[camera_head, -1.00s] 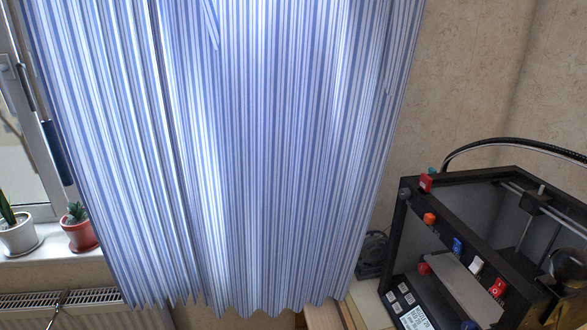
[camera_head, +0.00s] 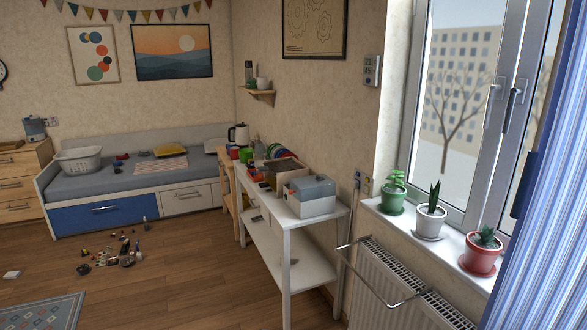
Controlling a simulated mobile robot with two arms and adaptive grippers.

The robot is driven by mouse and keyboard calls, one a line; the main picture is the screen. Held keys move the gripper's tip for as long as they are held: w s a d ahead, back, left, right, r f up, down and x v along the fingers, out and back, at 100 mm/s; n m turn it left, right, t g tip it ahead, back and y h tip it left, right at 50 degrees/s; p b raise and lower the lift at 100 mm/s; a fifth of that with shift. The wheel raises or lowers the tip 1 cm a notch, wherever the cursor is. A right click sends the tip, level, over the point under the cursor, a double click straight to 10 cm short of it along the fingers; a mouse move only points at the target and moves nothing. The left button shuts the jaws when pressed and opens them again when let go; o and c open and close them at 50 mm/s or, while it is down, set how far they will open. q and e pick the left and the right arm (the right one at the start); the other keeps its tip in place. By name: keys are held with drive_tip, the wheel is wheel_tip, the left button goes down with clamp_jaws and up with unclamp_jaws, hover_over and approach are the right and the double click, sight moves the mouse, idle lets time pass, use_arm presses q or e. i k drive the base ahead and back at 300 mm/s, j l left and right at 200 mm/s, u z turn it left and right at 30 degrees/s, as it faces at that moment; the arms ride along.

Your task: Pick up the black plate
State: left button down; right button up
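I cannot make out a black plate for certain. A row of upright, coloured, plate-like rims (camera_head: 277,151) stands at the back of the white shelf unit (camera_head: 316,222). They are too small to tell whether a black one is among them. Neither of my grippers is in view.
On the shelf unit stand a grey-lidded box (camera_head: 310,196) and an open carton (camera_head: 284,171). A kettle (camera_head: 239,134) stands behind. Small items (camera_head: 122,252) litter the floor by the daybed (camera_head: 110,186). A radiator (camera_head: 400,290) is under the window. Floor before the shelf is mostly clear.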

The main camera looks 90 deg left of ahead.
sight(274, 168)
drive_tip(key=u, duration=2.9)
drive_tip(key=z, duration=3.9)
drive_tip(key=u, duration=3.8)
